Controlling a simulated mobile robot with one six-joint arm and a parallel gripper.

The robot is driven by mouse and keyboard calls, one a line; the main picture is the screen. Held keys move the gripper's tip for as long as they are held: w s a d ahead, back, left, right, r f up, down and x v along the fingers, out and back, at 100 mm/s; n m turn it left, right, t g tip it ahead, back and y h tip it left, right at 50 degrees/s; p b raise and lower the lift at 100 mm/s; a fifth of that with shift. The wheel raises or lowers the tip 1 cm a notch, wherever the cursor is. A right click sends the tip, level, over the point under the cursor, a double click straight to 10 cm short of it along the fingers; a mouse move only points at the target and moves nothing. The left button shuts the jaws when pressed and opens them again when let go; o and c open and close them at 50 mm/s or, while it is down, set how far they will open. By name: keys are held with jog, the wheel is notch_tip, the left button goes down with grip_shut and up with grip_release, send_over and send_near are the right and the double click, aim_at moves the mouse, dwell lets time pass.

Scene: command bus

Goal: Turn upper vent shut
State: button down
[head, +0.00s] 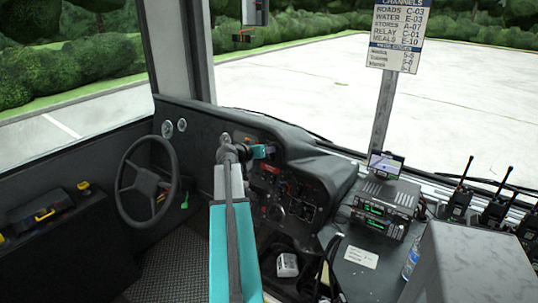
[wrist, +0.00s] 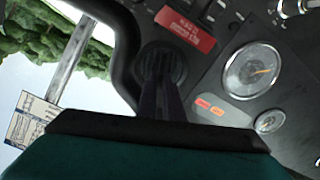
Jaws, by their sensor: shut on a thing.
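The upper vent (wrist: 163,54) is a round, dark, ribbed disc in the dash, seen in the wrist view. My gripper (wrist: 161,82) has its two dark fingers close together at the lower part of the vent. The fingers are shut on it and hide part of its face. In the head view my gripper (head: 271,150) is at the dash, beyond the end of my teal arm. The vent is too small and dark there to make out. I cannot tell how far its louvres are turned.
A red label (wrist: 184,29) sits above right of the vent. Two round gauges (wrist: 252,70) and small orange lights (wrist: 210,105) lie to its right. In the head view are the steering wheel (head: 147,181), radios (head: 385,205) and a bottle (head: 410,262).

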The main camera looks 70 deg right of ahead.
jog(key=shift+w+f+n+b, duration=0.1)
jog(key=shift+f+n+b, duration=0.1)
jog(key=shift+n, duration=0.4)
jog(key=shift+f+n+b, duration=0.1)
jog(key=shift+n+b, duration=0.05)
jog(key=shift+n, duration=0.45)
jog(key=shift+a, duration=0.1)
jog(key=c, duration=1.9)
grip_release()
jog(key=shift+r, duration=0.15)
jog(key=b+v, duration=0.2)
jog(key=v, duration=1.1)
jog(key=shift+a+r, duration=0.15)
jog(key=shift+a, duration=0.15)
jog(key=shift+w, duration=0.1)
